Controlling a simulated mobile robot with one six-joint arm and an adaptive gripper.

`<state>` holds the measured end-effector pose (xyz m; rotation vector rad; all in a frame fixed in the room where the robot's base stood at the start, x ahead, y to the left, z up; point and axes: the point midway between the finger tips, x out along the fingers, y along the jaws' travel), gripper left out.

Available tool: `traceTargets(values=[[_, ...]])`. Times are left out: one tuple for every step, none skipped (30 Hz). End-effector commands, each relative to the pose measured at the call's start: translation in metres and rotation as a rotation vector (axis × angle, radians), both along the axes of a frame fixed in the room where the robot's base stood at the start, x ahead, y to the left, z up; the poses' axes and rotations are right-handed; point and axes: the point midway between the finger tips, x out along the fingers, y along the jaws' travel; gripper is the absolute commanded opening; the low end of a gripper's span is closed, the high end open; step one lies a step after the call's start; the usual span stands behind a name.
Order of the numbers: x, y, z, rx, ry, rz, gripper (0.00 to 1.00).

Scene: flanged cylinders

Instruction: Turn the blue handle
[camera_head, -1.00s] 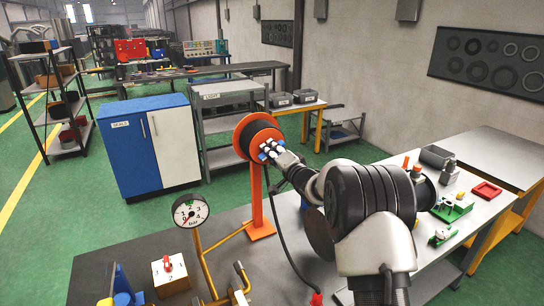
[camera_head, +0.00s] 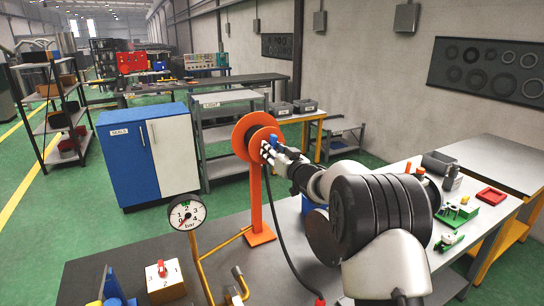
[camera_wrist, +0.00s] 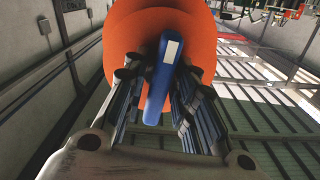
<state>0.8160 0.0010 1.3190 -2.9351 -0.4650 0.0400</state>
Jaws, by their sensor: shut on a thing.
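The blue handle (camera_wrist: 160,85) is a long bar with a pale patch near its far end. It stands out from the orange flanged reel (camera_wrist: 125,28) in the wrist view. My gripper (camera_wrist: 155,95) has a finger on each side of the handle and is shut on it. In the head view, the orange reel (camera_head: 243,132) stands on an orange post, and my gripper (camera_head: 269,151) is at its front disc. Only a small blue part of the handle (camera_head: 273,137) shows there, and my fingers hide the rest.
A dark hose (camera_head: 276,220) hangs below the reel. A pressure gauge (camera_head: 187,213) on a yellow pipe and a box with a red knob (camera_head: 165,281) stand in front at left. A workbench (camera_head: 472,228) with small parts is at right.

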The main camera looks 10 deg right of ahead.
Motion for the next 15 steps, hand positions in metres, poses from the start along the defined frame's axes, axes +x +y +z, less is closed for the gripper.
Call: traceTargets(values=[[0.0,-0.0003,-0.0026,-0.042,-0.014,0.0,0.01],[0.0,-0.0003,-0.0025,-0.069,-0.022,-0.001,0.01],[0.0,-0.0003,-0.0023,-0.104,-0.035,-0.001,0.01],[0.0,-0.0003,-0.0022,-0.131,-0.044,0.0,0.01],[0.0,-0.0003,-0.0021,-0.158,-0.052,0.0,0.01],[0.0,-0.0002,-0.0021,-0.195,-0.064,0.0,0.01],[-0.0001,-0.0003,-0.0022,-0.222,-0.073,0.0,0.01],[-0.0001,-0.0003,-0.0024,-0.25,-0.082,0.0,0.01],[0.0,-0.0004,-0.0026,-0.285,-0.093,0.0,0.01],[0.0,-0.0005,-0.0027,-0.312,-0.101,-0.001,0.01],[0.0001,-0.0005,-0.0028,-0.339,-0.11,-0.001,0.01],[0.0001,-0.0005,-0.0028,-0.375,-0.122,-0.001,0.01],[0.0001,-0.0005,-0.0028,-0.402,-0.131,0.0,0.01],[0.0,-0.0005,-0.0026,-0.43,-0.14,0.0,0.01],[0.0,-0.0004,-0.0024,-0.467,-0.153,0.0,0.01]])
